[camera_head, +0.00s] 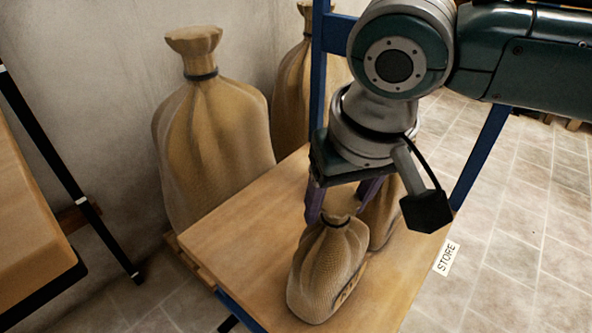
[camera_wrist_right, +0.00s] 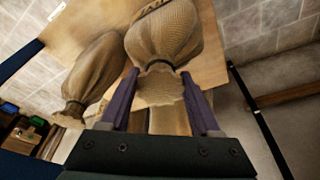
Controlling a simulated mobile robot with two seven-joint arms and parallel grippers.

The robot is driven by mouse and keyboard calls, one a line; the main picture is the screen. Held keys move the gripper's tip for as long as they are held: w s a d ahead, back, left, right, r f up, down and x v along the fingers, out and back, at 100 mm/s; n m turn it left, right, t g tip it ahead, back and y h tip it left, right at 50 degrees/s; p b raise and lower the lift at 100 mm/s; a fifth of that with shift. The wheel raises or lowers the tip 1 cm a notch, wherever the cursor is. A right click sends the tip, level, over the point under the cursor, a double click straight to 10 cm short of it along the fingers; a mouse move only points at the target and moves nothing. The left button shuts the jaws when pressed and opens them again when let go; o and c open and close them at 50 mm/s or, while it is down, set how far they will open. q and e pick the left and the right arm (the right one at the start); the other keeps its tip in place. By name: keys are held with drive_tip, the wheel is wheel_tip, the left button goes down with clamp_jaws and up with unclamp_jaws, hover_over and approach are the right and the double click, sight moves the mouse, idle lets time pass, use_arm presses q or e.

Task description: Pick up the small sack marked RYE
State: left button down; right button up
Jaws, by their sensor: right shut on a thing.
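A small tan sack (camera_head: 325,268) with a tied neck is at the front of the wooden table top (camera_head: 235,235). Dark lettering shows on its side, too slanted to read; in the right wrist view the sack (camera_wrist_right: 165,38) has part of this marking at the picture's top. My right gripper (camera_head: 341,203) reaches down from above, its purple fingers on both sides of the sack's neck, shut on it. I cannot tell whether the sack's base touches the table. A second small sack (camera_head: 384,215) stands just behind, partly hidden; it also shows in the wrist view (camera_wrist_right: 95,70). My left gripper is out of view.
Large sacks stand by the wall, one at left (camera_head: 212,140) and one behind (camera_head: 292,90). Blue posts (camera_head: 318,70) rise by the table. A STORE label (camera_head: 447,258) is on its right edge. Another wooden surface (camera_head: 30,225) is at far left. Tiled floor lies open at right.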

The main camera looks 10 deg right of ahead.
clamp_jaws()
idle(0.3)
drive_tip(key=shift+r, duration=0.15)
